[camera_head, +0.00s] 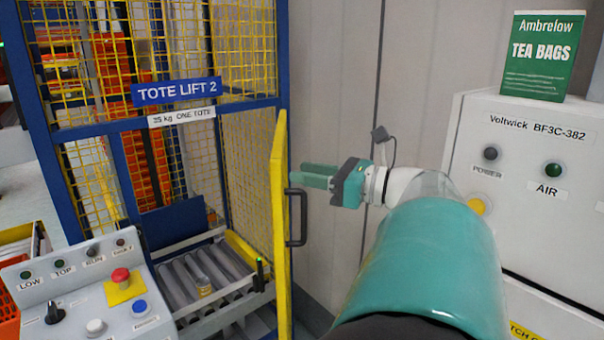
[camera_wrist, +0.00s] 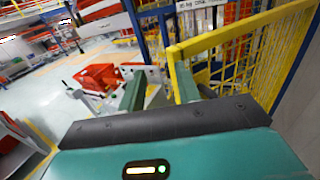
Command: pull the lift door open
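The lift door (camera_head: 279,220) is a yellow frame seen nearly edge-on, standing out from the right side of the lift opening. A black bar handle (camera_head: 297,217) is on its right face. The door's yellow frame also shows in the wrist view (camera_wrist: 235,32), with mesh below it. My gripper (camera_head: 304,176) is just right of the door and appears slightly above the handle, fingers pointing left. In the wrist view its two green fingers (camera_wrist: 159,87) are apart with nothing held between them. The yellow frame's near end is close to the right finger; contact cannot be told.
The caged lift (camera_head: 176,92) has rollers (camera_head: 205,280) inside its opening. A control panel (camera_head: 90,295) with buttons stands at front left. A grey cabinet (camera_head: 530,190) bearing a green tea box (camera_head: 541,55) stands right. A wall (camera_head: 335,80) lies behind my gripper.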

